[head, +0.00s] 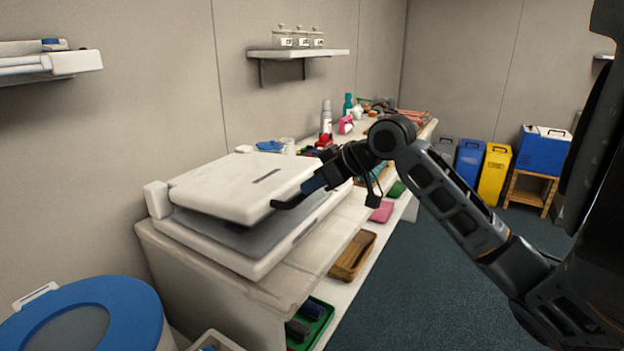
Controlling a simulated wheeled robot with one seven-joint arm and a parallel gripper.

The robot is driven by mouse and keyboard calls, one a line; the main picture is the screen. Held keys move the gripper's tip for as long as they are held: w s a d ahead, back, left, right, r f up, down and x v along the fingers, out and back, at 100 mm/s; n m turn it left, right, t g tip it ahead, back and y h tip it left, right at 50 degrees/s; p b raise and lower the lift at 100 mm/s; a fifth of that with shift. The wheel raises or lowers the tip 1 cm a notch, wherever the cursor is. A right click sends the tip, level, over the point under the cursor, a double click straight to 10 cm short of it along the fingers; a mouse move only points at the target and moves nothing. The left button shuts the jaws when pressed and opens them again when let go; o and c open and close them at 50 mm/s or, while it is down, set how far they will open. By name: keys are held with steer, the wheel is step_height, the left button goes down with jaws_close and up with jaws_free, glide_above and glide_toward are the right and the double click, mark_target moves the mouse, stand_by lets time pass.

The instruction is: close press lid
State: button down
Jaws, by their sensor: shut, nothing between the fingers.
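The press is a white, flat machine on the counter at the left middle of the head view. Its thick white lid (240,185) is tilted a little above the base (215,247), with a dark gap and a grey bed between them. A dark slot marks the lid's top. My gripper (275,206) is shut and empty at the lid's front right edge. It seems to touch or nearly touch that edge; I cannot tell which. The wrist hides the lid's right corner.
The counter (290,290) runs back along the wall, with bottles and small goods beyond the press. A wooden tray (353,256) and a green tray (312,325) are on the shelf below. A blue-lidded bin (130,300) stands front left. The dark floor (420,290) at right is clear.

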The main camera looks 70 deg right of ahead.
steer(key=shift+t, duration=0.6)
steer(key=shift+s+a+f+b, duration=0.1)
steer(key=shift+s+f+b, duration=0.05)
steer(key=shift+f+b, duration=1.35)
steer(key=shift+s+f+b, duration=0.15)
steer(key=shift+f+b, duration=0.95)
steer(key=shift+b, duration=0.8)
steer(key=shift+f, duration=0.15)
